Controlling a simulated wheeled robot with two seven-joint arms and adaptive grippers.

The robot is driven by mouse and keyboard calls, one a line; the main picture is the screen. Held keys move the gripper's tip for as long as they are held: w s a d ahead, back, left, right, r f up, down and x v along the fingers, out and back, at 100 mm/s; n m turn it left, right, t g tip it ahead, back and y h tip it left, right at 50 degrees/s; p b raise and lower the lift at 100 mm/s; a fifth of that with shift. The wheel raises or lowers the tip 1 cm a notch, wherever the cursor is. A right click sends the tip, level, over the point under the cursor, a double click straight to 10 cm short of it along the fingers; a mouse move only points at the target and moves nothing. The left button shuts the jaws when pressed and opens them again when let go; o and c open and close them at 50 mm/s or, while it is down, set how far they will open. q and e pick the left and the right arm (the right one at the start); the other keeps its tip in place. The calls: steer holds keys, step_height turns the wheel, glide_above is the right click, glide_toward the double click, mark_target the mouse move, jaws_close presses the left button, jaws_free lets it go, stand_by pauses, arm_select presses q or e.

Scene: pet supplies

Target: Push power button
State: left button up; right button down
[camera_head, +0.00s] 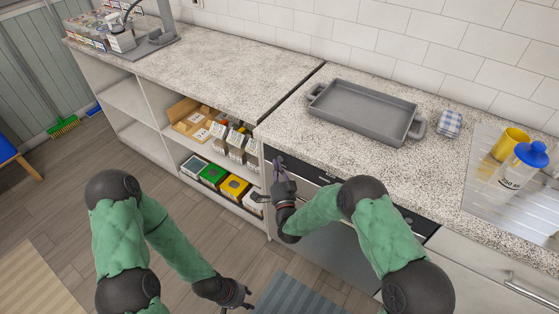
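The built-in appliance (325,245) has a steel front and a dark control panel (318,178) along its top, below the counter. I cannot make out the power button; the panel's left end is partly behind my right gripper. My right gripper (281,171) is at the left end of this panel, with its fingers pointing up toward it. I cannot tell whether it touches the panel or whether its fingers are open. My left gripper (243,302) hangs low over the floor at the bottom, apart from the appliance. Its finger state is unclear.
A grey tray (362,112) lies on the speckled counter above the appliance. A folded checked cloth (450,123), a yellow cup (509,143) and a blue-lidded jar (522,165) stand at right. Open shelves (150,140) with boxes are at left. A striped mat (300,297) lies on the floor.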

steer(key=shift+s+a, duration=0.25)
steer(key=shift+s, duration=0.1)
steer(key=s+a, duration=0.3)
steer(key=s, duration=0.2)
steer(key=shift+a+p, duration=0.25)
steer(key=shift+p, duration=0.05)
stand_by(1.5)
